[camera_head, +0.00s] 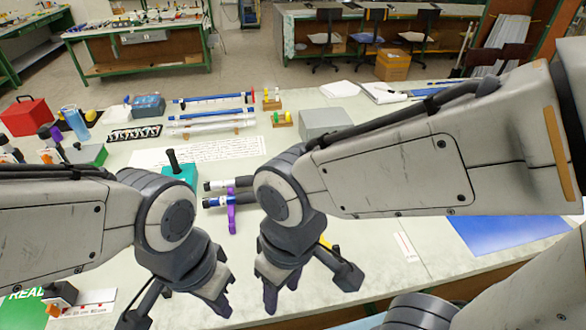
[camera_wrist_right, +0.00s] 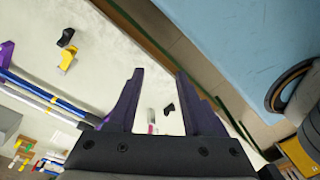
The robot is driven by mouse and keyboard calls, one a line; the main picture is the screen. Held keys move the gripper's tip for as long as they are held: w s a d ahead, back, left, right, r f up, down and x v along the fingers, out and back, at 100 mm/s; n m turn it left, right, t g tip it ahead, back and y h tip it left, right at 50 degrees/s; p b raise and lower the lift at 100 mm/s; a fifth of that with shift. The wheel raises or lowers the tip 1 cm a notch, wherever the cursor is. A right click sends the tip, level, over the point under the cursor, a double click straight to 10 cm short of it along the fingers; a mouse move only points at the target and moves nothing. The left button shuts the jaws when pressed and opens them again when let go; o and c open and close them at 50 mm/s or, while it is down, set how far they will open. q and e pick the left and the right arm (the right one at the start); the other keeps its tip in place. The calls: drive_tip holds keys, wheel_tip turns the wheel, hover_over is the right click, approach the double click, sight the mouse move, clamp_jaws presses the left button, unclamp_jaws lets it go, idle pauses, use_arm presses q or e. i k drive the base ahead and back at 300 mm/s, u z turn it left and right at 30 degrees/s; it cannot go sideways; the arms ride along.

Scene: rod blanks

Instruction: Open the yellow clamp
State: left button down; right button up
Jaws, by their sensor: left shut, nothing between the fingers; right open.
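The yellow clamp (camera_wrist_right: 68,60) lies on the pale bench top at the upper left of the right wrist view, with a black lever part (camera_wrist_right: 66,38) beside its yellow body. In the head view only a small yellow piece (camera_head: 325,242) shows behind my right gripper, which hides the rest. My right gripper (camera_head: 279,294) is open and empty above the bench; its fingers (camera_wrist_right: 160,74) are apart, with the clamp to their left in the wrist view. My left gripper (camera_head: 222,302) is shut and empty, over the bench to the left of the right one.
Rods with blue parts (camera_head: 215,202) rest at a purple stand (camera_head: 232,218) behind the grippers. A teal block with a black handle (camera_head: 172,160) and a grey box (camera_head: 325,122) stand farther back. A blue sheet (camera_head: 510,238) lies right. The front bench edge is close.

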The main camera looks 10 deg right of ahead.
sight(322, 240)
drive_tip(key=z, duration=2.7)
drive_tip(key=k, duration=1.05)
drive_tip(key=u, duration=1.95)
